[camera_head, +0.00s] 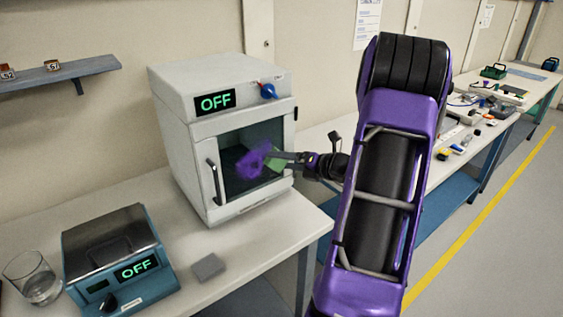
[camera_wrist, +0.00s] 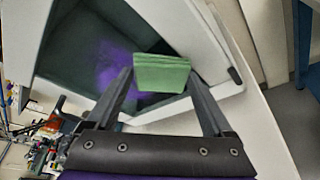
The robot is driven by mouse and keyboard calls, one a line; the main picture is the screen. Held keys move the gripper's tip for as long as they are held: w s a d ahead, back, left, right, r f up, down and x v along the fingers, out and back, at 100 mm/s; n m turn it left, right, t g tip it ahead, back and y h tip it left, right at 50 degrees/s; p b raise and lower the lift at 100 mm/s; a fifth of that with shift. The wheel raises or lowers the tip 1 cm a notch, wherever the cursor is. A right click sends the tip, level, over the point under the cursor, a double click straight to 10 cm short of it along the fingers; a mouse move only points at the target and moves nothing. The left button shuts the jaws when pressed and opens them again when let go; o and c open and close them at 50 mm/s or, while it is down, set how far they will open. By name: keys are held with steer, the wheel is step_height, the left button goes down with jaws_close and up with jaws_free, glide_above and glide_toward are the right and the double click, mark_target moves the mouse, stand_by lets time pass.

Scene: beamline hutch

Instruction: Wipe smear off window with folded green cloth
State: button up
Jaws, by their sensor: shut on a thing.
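The folded green cloth (camera_wrist: 162,74) is held between the two fingers of my gripper (camera_wrist: 158,80) in the wrist view. In the head view the cloth (camera_head: 276,158) shows at the tip of my gripper (camera_head: 283,157), in front of the white oven's dark window (camera_head: 262,137). A purple smear (camera_head: 252,160) lies on the window, just left of the cloth. The smear also shows in the wrist view (camera_wrist: 112,68), beside and behind the cloth. I cannot tell whether the cloth touches the glass.
The white oven (camera_head: 178,102) stands on the bench and its display reads OFF. A blue hotplate (camera_head: 118,262), a glass beaker (camera_head: 38,282) and a small grey block (camera_head: 208,267) are on the bench at left. A door handle (camera_head: 215,182) sticks out left of the window.

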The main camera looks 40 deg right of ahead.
mark_target(274, 145)
steer(key=shift+a+r, duration=0.35)
steer(key=shift+a, duration=1.75)
steer(key=shift+a+r, duration=0.4)
steer(key=shift+a, duration=1.7)
steer(key=shift+a+r, duration=0.35)
steer(key=shift+a, duration=1.75)
steer(key=shift+r, duration=1.1)
steer(key=shift+d, duration=5.05)
steer(key=shift+d+r, duration=0.15)
steer(key=shift+d, duration=1)
steer(key=shift+s+d, duration=0.1)
steer(key=shift+s, duration=2.8)
